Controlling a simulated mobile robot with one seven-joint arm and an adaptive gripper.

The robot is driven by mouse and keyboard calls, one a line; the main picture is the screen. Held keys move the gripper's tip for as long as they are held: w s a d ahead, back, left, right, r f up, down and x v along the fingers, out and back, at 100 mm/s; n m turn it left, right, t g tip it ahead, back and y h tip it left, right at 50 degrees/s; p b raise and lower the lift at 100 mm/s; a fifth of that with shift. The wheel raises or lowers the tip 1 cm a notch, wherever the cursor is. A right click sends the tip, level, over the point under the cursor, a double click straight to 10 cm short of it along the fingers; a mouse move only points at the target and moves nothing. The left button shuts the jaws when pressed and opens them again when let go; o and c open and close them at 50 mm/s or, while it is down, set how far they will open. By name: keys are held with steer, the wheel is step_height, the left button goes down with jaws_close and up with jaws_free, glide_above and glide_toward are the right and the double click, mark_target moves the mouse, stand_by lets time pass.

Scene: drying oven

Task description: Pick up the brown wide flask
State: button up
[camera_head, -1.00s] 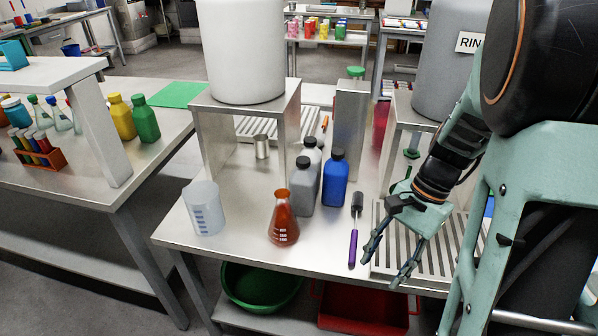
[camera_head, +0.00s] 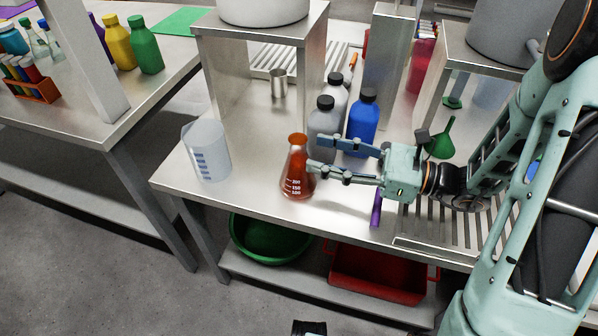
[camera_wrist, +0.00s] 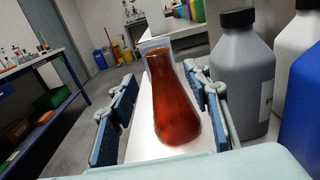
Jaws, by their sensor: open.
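The brown wide flask (camera_head: 297,172) is a reddish-brown conical flask with white marks, standing upright near the front edge of the metal table. My gripper (camera_head: 311,154) is open and points left at it, with the fingertips close to its right side. In the wrist view, the flask (camera_wrist: 174,100) stands in the middle between the two spread fingers of my gripper (camera_wrist: 168,105). I cannot tell whether either finger touches it.
Grey bottles (camera_head: 324,128) and a blue bottle (camera_head: 362,122) stand just behind my gripper. A clear beaker (camera_head: 207,150) is to the left. A purple-handled tool (camera_head: 376,208) lies below my gripper, and a green funnel (camera_head: 440,138) is to the right.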

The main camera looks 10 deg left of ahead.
mark_target(306, 147)
steer(key=a, duration=0.2)
steer(key=a+b, duration=0.1)
steer(key=a, duration=0.3)
steer(key=shift+w+r, duration=0.35)
steer(key=shift+d, duration=0.1)
jaws_close()
